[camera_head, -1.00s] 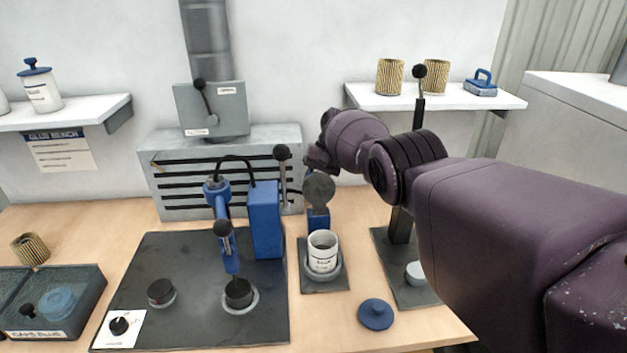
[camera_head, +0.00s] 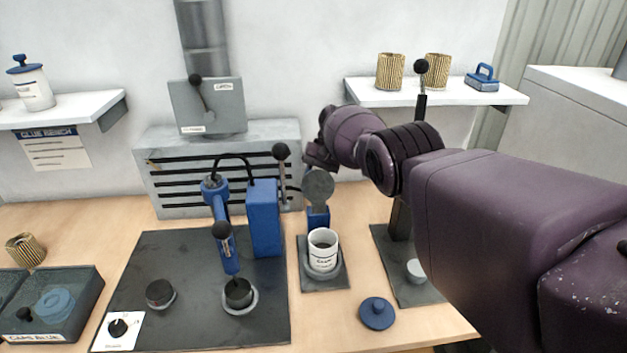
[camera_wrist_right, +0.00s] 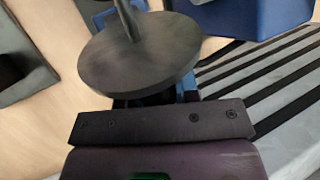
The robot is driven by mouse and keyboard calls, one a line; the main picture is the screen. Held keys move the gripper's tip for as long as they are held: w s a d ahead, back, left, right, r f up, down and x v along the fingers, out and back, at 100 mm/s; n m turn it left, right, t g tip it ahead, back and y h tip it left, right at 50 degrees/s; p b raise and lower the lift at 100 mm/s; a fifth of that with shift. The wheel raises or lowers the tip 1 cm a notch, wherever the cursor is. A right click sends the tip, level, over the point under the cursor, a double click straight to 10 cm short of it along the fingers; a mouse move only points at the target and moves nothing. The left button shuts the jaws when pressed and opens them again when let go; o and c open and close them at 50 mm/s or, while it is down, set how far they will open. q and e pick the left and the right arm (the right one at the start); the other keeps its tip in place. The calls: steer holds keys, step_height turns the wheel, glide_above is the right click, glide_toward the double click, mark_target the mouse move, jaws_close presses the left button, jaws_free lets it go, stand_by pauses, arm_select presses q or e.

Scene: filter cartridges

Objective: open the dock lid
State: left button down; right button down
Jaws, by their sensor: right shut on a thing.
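The dock (camera_head: 325,278) is a dark square base with a white labelled cup (camera_head: 323,250) in its ring. Behind the cup, a dark grey round lid (camera_head: 318,186) stands tipped up on a blue post (camera_head: 318,216), clear of the cup's open mouth. My right gripper (camera_head: 315,163) is at the lid's upper edge, shut on it; its fingertips are largely hidden. In the right wrist view the lid (camera_wrist_right: 140,58) fills the space just before the gripper and hides the fingers. My left gripper is not in view.
A blue dispenser (camera_head: 264,218) and a lever with a black ball (camera_head: 282,152) stand close left of my gripper. A slatted grey box (camera_head: 170,185) is behind. A blue cap (camera_head: 376,313) lies front right. A post with a black ball (camera_head: 421,68) rises behind my arm.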

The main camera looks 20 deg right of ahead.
steer(key=c, duration=0.9)
jaws_free()
steer(key=shift+s+f, duration=0.1)
steer(key=shift+f, duration=0.05)
